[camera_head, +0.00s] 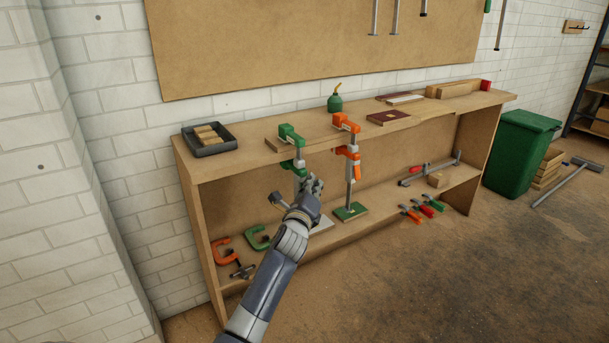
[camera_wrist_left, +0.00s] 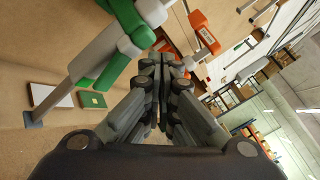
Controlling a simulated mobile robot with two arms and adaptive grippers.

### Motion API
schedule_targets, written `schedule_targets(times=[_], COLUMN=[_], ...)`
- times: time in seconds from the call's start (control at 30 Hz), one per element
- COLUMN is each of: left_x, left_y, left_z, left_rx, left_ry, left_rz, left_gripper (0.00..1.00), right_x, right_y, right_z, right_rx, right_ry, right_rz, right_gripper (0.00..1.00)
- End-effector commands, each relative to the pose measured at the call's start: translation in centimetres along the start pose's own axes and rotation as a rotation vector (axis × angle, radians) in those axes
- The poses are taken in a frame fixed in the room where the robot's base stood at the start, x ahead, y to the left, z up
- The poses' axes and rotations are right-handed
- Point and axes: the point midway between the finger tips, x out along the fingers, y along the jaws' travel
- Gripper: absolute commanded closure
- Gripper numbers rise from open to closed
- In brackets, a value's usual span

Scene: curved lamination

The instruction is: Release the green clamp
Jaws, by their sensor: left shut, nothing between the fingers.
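The green clamp (camera_head: 293,150) grips the front edge of the bench top, left of the orange clamp (camera_head: 347,145). Its upper jaw lies on the board and its grey bar hangs down. My left gripper (camera_head: 313,185) is just below and right of the green clamp's lower jaw. In the left wrist view, the gripper (camera_wrist_left: 162,75) is shut and empty, with the green clamp (camera_wrist_left: 120,45) close by on the left and the orange clamp (camera_wrist_left: 203,32) at upper right. I cannot tell whether a finger touches the green clamp. The right gripper does not show.
The lower shelf (camera_head: 375,203) holds a green plate (camera_head: 350,211), a green C-clamp (camera_head: 257,238), an orange C-clamp (camera_head: 221,250) and several small clamps (camera_head: 421,209). A black tray (camera_head: 209,140) and a green oil can (camera_head: 334,102) stand on the bench top. Floor at front right is clear.

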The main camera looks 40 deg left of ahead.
Motion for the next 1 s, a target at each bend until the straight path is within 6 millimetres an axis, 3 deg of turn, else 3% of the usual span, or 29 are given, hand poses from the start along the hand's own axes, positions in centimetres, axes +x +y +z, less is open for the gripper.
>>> schedule_targets(times=[0.5, 1.0], left_x=[0.59, 0.79], left_y=[0.40, 0.55], left_z=[0.45, 0.58], left_rx=[0.000, 0.001], left_ry=[0.000, 0.000], left_rz=[0.000, 0.000], left_gripper=[1.00, 1.00], right_x=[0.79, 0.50], right_y=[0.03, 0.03], right_z=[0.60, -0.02], right_rx=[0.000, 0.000], right_ry=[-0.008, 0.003], right_rz=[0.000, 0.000], right_gripper=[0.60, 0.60])
